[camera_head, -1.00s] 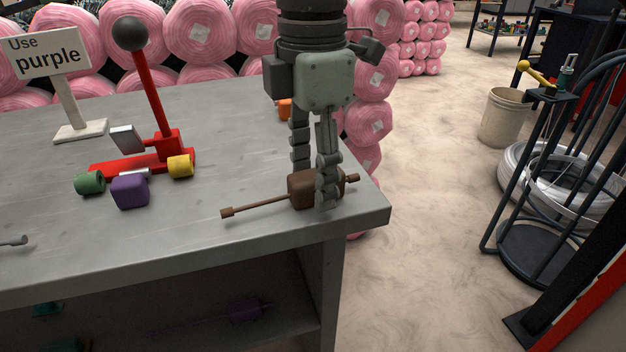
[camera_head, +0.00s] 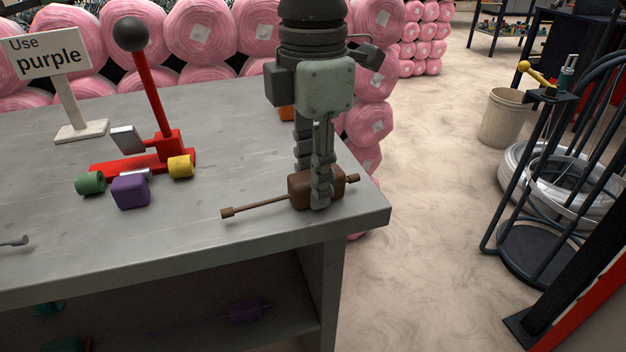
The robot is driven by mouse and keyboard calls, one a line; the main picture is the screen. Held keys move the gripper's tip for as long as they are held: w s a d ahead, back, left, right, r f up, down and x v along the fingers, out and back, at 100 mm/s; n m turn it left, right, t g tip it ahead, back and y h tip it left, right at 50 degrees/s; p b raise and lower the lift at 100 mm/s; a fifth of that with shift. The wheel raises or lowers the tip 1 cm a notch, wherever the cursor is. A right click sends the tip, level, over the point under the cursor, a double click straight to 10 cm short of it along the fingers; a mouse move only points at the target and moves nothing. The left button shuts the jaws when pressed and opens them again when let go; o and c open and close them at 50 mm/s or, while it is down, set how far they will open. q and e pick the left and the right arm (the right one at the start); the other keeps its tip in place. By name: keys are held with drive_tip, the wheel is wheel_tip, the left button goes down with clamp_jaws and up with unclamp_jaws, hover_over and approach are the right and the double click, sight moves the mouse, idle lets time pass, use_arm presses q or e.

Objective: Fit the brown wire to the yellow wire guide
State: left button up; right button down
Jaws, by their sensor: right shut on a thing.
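The brown wire (camera_head: 257,206) is a thin rod with a brown block (camera_head: 300,187) on it, lying near the right front corner of the grey table. My right gripper (camera_head: 320,190) points down over the block, its fingers shut on it. Part of the block is hidden behind the fingers. The yellow wire guide is likely the small yellow cylinder (camera_head: 180,166) beside the red lever press, though I cannot be sure. My left gripper is not in view.
The red lever press (camera_head: 168,146) stands on the table (camera_head: 215,130), with a purple block (camera_head: 130,191) and a green cylinder (camera_head: 90,182) before it. A sign (camera_head: 80,130) reads "Use purple". An orange thing (camera_head: 286,113) is behind my gripper.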

sight(307, 175)
drive_tip(key=shift+r, duration=0.45)
drive_tip(key=r, duration=0.3)
drive_tip(key=shift+s+a+r+b, duration=0.1)
drive_tip(key=shift+a+r+b, duration=0.2)
drive_tip(key=shift+a+b, duration=0.1)
drive_tip(key=s+a+r, duration=0.3)
drive_tip(key=a+r, duration=0.3)
drive_tip(key=a, duration=0.3)
drive_tip(key=shift+m, duration=0.6)
drive_tip(key=w+d+f+p, duration=0.1)
drive_tip(key=w+d, duration=0.2)
drive_tip(key=w, duration=0.1)
drive_tip(key=w+d+f+p, duration=0.1)
drive_tip(key=w+d+f, duration=0.1)
drive_tip(key=w, duration=0.3)
drive_tip(key=w+d+f+p, duration=0.1)
drive_tip(key=w+d, duration=0.4)
drive_tip(key=shift+w+f, duration=0.2)
drive_tip(key=shift+f, duration=0.05)
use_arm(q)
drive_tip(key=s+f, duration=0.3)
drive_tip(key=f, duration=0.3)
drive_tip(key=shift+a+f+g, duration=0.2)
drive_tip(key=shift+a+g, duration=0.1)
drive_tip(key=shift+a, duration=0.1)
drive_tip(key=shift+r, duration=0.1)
